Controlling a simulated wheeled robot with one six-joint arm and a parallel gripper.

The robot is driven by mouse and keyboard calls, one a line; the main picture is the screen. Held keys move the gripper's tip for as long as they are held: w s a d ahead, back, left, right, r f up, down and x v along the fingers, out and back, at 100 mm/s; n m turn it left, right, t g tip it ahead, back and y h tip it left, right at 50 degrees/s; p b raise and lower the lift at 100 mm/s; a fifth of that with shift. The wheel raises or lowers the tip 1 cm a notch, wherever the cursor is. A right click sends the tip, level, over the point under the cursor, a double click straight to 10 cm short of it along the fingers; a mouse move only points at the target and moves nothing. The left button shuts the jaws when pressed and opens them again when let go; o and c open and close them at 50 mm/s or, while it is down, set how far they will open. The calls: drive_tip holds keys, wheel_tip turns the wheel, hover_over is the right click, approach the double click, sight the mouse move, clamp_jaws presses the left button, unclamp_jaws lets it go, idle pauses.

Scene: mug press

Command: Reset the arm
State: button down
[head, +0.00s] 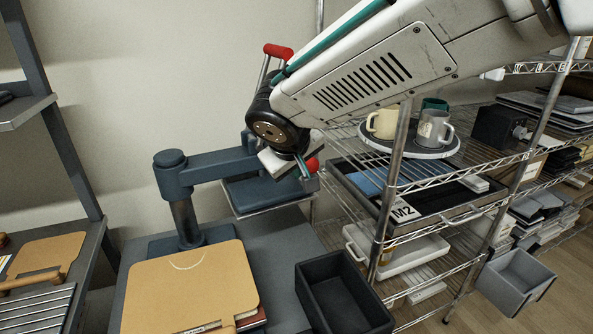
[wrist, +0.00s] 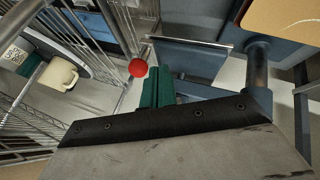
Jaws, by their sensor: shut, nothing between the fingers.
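My gripper (head: 302,167) is shut and empty, with its teal fingers beside the red ball (head: 312,166) of the press in the head view. In the wrist view my shut green fingers (wrist: 158,88) stand just right of the red ball (wrist: 138,68); I cannot tell if they touch. The blue-grey press (head: 205,169) has a post, a side arm and a raised lever with a red grip (head: 278,51). My arm and wrist hide part of the press head.
A wire shelf (head: 400,150) on the right holds a round tray (head: 405,150) with a cream mug (head: 382,123), a grey mug (head: 434,129) and a teal mug behind. A black bin (head: 343,297) and tan board (head: 190,290) lie in front.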

idle(0.3)
drive_tip(key=s+d+m+g+y, duration=0.1)
drive_tip(key=s+d+m+g, duration=0.5)
drive_tip(key=s+d, duration=2.2)
drive_tip(key=shift+d+m, duration=0.9)
drive_tip(key=shift+d, duration=0.1)
drive_tip(key=shift+s, duration=0.1)
